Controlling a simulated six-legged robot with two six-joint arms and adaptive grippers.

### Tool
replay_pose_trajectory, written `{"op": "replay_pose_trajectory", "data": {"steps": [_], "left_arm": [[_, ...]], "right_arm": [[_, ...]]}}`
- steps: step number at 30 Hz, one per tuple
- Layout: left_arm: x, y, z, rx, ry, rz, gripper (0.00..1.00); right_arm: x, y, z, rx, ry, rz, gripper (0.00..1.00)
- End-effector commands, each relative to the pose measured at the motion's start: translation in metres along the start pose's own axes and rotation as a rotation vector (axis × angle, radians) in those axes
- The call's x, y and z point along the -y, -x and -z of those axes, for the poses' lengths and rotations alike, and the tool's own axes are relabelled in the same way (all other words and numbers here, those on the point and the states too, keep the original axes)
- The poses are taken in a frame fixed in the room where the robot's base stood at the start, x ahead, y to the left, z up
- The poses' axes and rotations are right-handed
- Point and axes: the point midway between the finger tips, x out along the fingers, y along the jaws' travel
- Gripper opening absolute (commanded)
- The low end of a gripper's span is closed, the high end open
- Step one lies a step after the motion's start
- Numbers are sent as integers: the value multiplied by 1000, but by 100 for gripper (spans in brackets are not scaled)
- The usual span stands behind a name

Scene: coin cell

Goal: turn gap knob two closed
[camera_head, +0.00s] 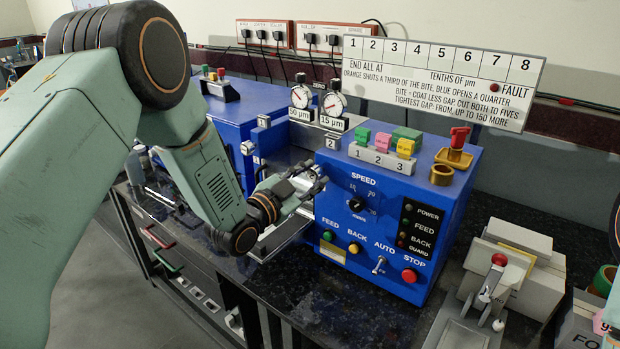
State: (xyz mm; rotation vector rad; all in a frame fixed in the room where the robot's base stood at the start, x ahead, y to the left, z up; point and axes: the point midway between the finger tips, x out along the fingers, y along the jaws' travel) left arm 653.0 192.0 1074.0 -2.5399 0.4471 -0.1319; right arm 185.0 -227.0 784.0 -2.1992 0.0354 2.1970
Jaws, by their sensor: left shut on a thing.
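My left gripper (312,184) reaches in from the left, at the left edge of the blue machine cabinet (390,200). Its fingers are shut on a small part there, which I take to be gap knob two. The fingers hide nearly all of that knob, so its turn angle cannot be read. A plate marked 2 (331,143) sits just above the gripper. Two round dials stand behind, the left dial (300,96) and the right dial (334,104), with a 15 µm label (334,123) under the right one. My right gripper is not in view.
A white sign (440,70) with numbers 1 to 8 stands behind the cabinet. The cabinet front carries a speed knob (356,204) and a red stop button (409,276). A grey press with a red-knobbed lever (499,260) stands at right. The dark bench front is clear.

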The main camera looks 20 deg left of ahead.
Motion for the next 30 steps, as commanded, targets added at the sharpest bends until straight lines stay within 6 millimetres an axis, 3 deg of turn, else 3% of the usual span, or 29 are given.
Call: {"op": "replay_pose_trajectory", "data": {"steps": [11,12,20,30], "left_arm": [[0,0,0,2,-6,0,3],[0,0,0,2,-6,0,36],[0,0,0,1,-5,0,58],[0,2,0,1,-5,1,58]], "right_arm": [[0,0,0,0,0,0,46],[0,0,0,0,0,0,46],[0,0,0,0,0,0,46],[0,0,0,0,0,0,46]]}}
